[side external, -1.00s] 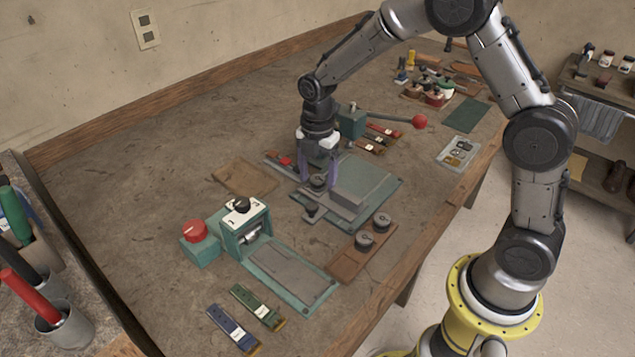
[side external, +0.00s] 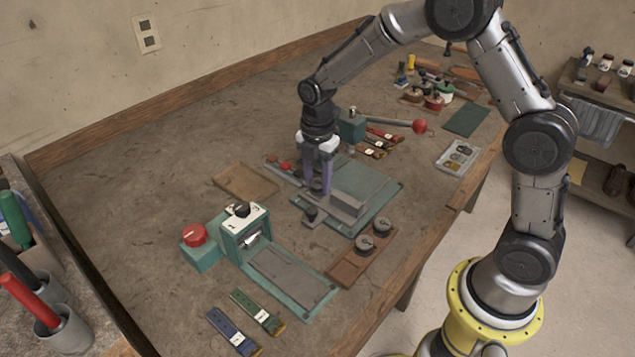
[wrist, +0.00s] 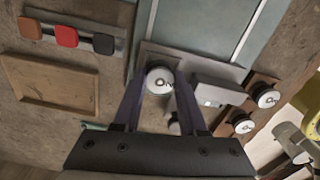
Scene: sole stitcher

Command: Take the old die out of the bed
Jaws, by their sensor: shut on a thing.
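The old die (wrist: 159,80), a round metal piece with a bright top, is between my fingers in the wrist view. My gripper (side external: 318,189) points down at the bed and is shut on the die. The bed (side external: 347,203) is a grey metal block and plate on a teal base. The die is at the bed's left end; I cannot tell whether it is lifted off its seat. In the side view, my fingers mostly hide the die. A dark knob (side external: 311,213) stands just in front of it.
A brown wooden rack (side external: 345,268) with two round dies stands right of the bed. A shallow, empty wooden tray (side external: 246,181) lies to the left. A teal machine (side external: 245,232) with a red button (side external: 194,234) is in front. A lever with a red ball (side external: 419,126) is behind.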

